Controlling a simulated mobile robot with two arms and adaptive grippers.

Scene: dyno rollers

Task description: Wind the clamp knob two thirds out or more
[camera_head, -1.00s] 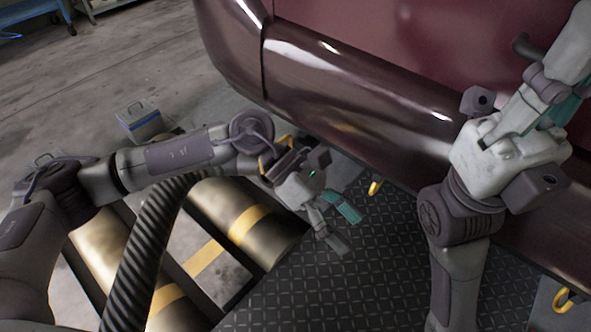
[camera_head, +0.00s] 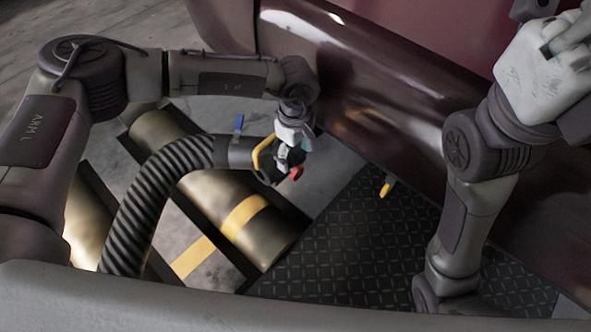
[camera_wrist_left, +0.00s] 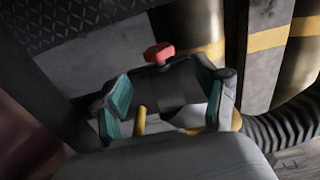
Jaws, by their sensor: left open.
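The red clamp knob (camera_head: 296,173) sticks out at the end of a dark exhaust nozzle (camera_head: 236,151) on a ribbed black hose. In the left wrist view the knob (camera_wrist_left: 159,53) stands just beyond my fingertips, centred between them. The nozzle body (camera_wrist_left: 180,85) lies between the teal-padded fingers. My left gripper (camera_head: 290,155) is open over the nozzle end; in the left wrist view (camera_wrist_left: 165,92) its fingers are spread wide, not closed on the knob. Whether a finger touches the nozzle is unclear. My right gripper (camera_head: 550,60) is partly cut off at the top right.
The maroon car body (camera_head: 400,90) lies close beyond my left gripper. Yellow-banded metal rollers (camera_head: 243,215) sit in the floor under the hose. A dark tread plate (camera_head: 350,240) lies to the right, with a yellow hook (camera_head: 386,187) by the car's lower edge.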

